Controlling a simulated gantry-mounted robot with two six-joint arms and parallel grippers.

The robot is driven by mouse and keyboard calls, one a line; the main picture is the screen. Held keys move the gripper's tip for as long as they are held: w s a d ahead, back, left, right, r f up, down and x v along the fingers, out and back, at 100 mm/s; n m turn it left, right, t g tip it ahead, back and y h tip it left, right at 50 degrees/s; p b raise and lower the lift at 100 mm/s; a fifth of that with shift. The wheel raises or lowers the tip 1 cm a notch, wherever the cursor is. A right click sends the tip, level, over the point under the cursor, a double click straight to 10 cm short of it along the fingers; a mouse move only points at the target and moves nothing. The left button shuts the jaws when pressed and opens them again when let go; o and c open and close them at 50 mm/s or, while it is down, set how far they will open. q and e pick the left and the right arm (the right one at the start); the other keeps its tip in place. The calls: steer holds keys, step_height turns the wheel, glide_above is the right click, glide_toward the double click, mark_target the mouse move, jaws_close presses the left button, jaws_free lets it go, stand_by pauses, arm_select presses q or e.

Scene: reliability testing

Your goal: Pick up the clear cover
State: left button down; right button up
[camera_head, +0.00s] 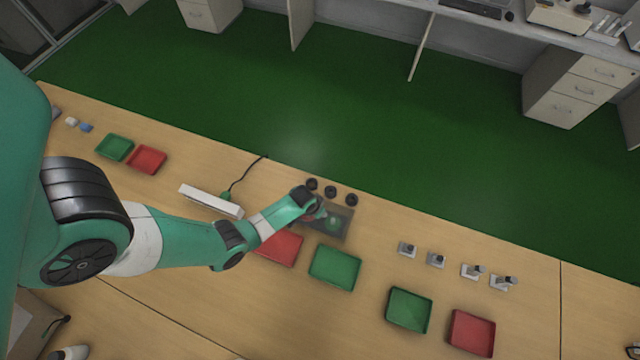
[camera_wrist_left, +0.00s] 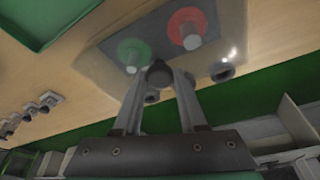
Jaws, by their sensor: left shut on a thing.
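The clear cover (camera_head: 344,214) is a see-through box on the wooden table in the head view. It also shows in the left wrist view (camera_wrist_left: 160,42), with a green disc (camera_wrist_left: 131,50) and a red disc (camera_wrist_left: 187,26) seen through it. My left gripper (camera_head: 318,212) reaches over the cover from the left. In the left wrist view its fingertips (camera_wrist_left: 160,76) are closed on a dark round knob on the cover. Whether the cover is raised off the table I cannot tell. My right gripper is in neither view.
Three black round parts (camera_head: 331,191) stand just behind the cover. A red tray (camera_head: 281,248) and a green tray (camera_head: 335,267) lie in front of it. Several small switches (camera_head: 437,260) stand to the right. A white bar-shaped device (camera_head: 211,201) lies to the left.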

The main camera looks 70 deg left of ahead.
arm_select(q)
steer(key=p+v, duration=0.4)
steer(key=v, duration=0.1)
steer(key=shift+w+a+r+p, duration=0.1)
steer(key=shift+w+a+p, duration=0.1)
steer(key=shift+w+p, duration=0.2)
steer(key=s+d+r+p, duration=0.7)
steer(key=s+r, duration=0.1)
steer(key=s, duration=0.3)
steer(key=shift+d+p, duration=0.15)
steer(key=shift+p, duration=0.25)
